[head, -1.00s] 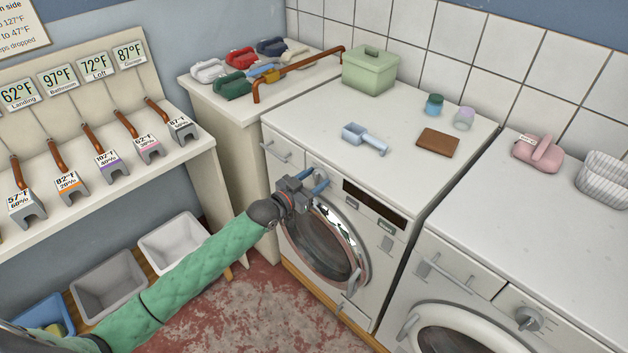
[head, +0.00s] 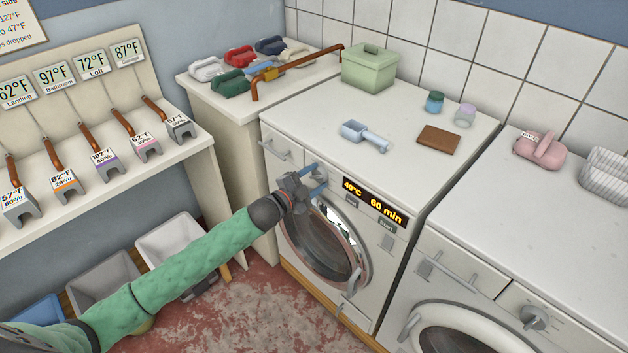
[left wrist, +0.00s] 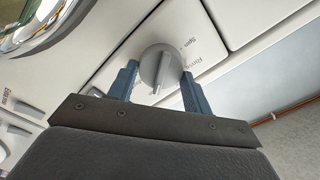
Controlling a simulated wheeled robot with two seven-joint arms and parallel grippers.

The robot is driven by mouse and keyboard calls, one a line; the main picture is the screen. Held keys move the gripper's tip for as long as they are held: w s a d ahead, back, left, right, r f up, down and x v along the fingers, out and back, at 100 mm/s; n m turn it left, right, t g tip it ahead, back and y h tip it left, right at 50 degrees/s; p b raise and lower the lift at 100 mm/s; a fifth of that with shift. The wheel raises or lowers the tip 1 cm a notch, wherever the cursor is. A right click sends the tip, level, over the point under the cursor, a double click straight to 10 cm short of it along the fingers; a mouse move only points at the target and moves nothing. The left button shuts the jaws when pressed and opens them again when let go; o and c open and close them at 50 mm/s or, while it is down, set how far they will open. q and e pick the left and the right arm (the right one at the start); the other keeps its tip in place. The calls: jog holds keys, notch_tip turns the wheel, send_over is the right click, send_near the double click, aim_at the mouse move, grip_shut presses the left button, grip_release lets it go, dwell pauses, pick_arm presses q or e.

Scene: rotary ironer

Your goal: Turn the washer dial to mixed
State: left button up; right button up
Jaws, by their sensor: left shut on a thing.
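The washer (head: 300,233) stands in the middle of the head view with its round door below the control panel. Its lit display (head: 374,203) reads 40°C and 60 min. The washer dial (left wrist: 160,68) is a round grey knob with a raised bar, seen in the left wrist view. My left gripper (head: 317,180) is at the dial, its two blue fingers shut on either side of it, as the left wrist view also shows (left wrist: 157,88). The printed labels around the dial are partly hidden and hard to read. My right gripper is not in view.
A scoop (head: 365,136), a brown wallet-like item (head: 438,139), two small jars and a green box (head: 369,68) are on the washer top. A second machine (head: 560,250) stands to the right. Shelves with tagged grey holders (head: 100,165) are at left. Bins stand below.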

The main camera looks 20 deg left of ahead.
pick_arm(q)
jog(key=shift+m, duration=1)
jog(key=m, duration=0.3)
jog(key=shift+f+b, duration=0.1)
jog(key=shift+b, duration=0.3)
jog(key=shift+m, duration=1.1)
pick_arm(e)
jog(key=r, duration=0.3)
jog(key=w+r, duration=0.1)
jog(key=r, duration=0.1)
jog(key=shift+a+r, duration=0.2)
pick_arm(q)
jog(key=shift+s+d+f, duration=0.1)
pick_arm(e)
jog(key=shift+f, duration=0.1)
pick_arm(q)
jog(key=o, duration=1)
jog(key=shift+c, duration=0.2)
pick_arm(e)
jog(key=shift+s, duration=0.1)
